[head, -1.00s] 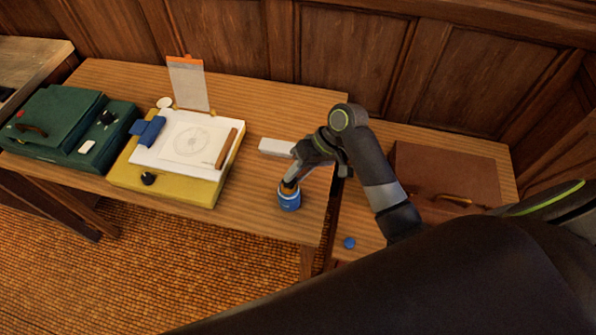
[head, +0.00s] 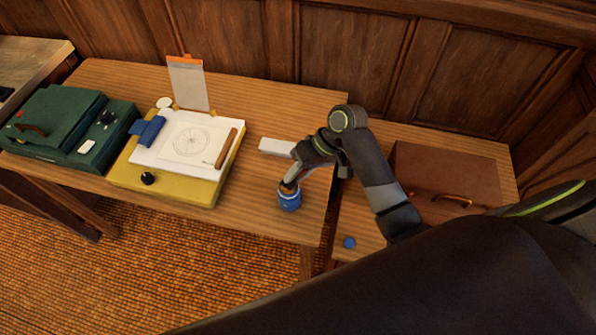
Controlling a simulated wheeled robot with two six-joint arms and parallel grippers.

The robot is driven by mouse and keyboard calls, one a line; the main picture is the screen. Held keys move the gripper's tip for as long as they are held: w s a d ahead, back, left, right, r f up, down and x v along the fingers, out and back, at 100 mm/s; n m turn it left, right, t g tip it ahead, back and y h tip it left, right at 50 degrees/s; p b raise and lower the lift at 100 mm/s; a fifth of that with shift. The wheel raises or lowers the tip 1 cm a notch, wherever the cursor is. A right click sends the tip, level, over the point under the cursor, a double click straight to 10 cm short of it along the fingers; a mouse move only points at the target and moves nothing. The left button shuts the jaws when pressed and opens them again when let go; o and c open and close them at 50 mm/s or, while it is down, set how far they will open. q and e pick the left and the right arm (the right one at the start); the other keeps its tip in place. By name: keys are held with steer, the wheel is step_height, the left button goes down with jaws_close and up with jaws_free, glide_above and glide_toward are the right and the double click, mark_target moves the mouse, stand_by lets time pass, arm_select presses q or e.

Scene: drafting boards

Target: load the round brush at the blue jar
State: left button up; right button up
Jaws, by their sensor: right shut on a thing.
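The blue jar (head: 289,202) stands upright near the front right part of the wooden table. My right gripper (head: 289,184) points down at the jar's mouth, its fingertips close over the opening. It is shut on a small brownish thing, probably the round brush, which is mostly hidden between the fingers and the jar's rim. I cannot tell how deep its tip is in the jar. My left gripper is not in view.
A yellow drafting board (head: 166,187) with a white sheet and circular drawing lies left of the jar. A white block (head: 277,147) lies behind the jar. A green case (head: 62,126) is far left. A brown case (head: 446,176) and blue round piece (head: 349,243) are right.

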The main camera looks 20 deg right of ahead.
steer(key=shift+f, duration=0.4)
steer(key=shift+s+f+p, duration=0.1)
steer(key=shift+p, duration=0.2)
stand_by(2.0)
step_height(320, 180, up, 7)
steer(key=p, duration=0.8)
stand_by(0.8)
steer(key=s+d+r+b, duration=0.4)
steer(key=s+b, duration=0.4)
steer(key=b, duration=0.6)
steer(key=shift+s+r+m+t, duration=0.3)
steer(key=shift+s+m, duration=0.1)
